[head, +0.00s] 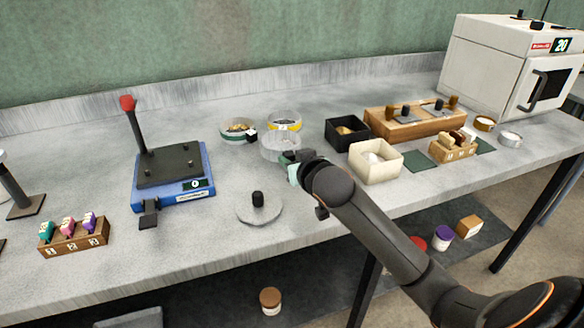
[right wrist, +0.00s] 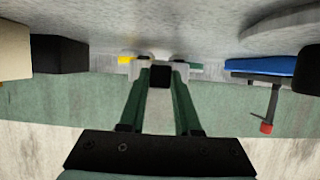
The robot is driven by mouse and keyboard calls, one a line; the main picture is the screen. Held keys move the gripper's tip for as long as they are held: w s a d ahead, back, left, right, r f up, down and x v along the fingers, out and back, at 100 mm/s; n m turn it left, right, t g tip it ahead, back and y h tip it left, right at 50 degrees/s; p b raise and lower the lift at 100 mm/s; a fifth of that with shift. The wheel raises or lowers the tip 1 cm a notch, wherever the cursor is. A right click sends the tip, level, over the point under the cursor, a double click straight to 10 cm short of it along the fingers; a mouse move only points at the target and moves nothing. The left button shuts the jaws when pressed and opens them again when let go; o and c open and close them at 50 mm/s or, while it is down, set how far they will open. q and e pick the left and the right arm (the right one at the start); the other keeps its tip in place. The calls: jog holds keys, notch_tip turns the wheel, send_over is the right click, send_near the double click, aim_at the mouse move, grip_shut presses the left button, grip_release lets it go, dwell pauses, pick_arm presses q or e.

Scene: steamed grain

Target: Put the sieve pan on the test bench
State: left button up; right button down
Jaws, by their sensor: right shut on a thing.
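The sieve pan appears to be the clear, pale round pan (head: 279,147) on the middle of the grey test bench (head: 330,215). My right gripper (head: 296,160) is at its front right edge. In the right wrist view my right gripper (right wrist: 160,77) is shut on a small black block, which seems to be the pan's handle. The pan is mostly hidden there behind the block and fingers. I cannot tell whether the pan touches the bench or hangs just above it. My left gripper is not in view.
A green-rimmed dish (head: 237,131) and a yellow-rimmed dish (head: 284,122) stand behind the pan. A round lid with a black knob (head: 258,207) lies in front. A blue scale (head: 175,178) is left; black (head: 346,133) and cream (head: 376,163) boxes are right.

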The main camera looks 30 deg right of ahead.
jog(key=shift+f, duration=0.7)
jog(key=shift+r, duration=0.1)
